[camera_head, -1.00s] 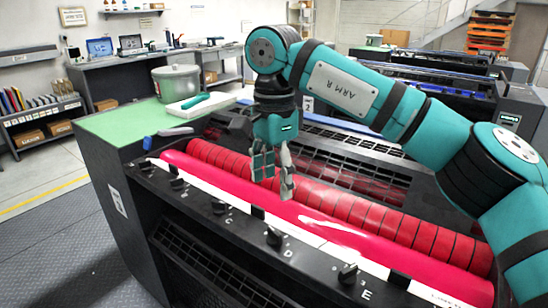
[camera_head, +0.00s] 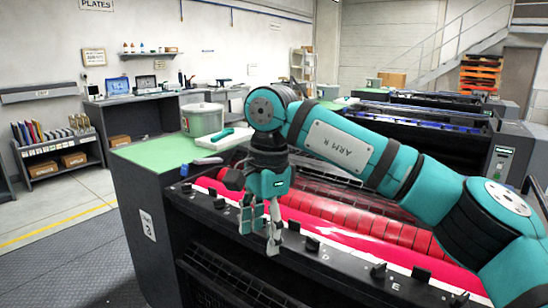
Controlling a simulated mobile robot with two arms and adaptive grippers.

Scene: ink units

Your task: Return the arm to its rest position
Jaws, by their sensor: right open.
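My right arm (camera_head: 345,140) is teal and dark grey, with "ARM R" on its label. It reaches in from the right over the press. Its gripper (camera_head: 259,238) points down with the fingers apart and nothing between them. The fingertips are in front of the row of black ink keys on the press's front edge; whether they touch anything is unclear. My left gripper is not in the picture.
The ink unit (camera_head: 320,205) has a red ink roller and black knobs along its front. A green bench top (camera_head: 150,152) holds a grey-green pot (camera_head: 203,119) and a white tray with a teal-handled tool (camera_head: 222,136). Floor at left is clear.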

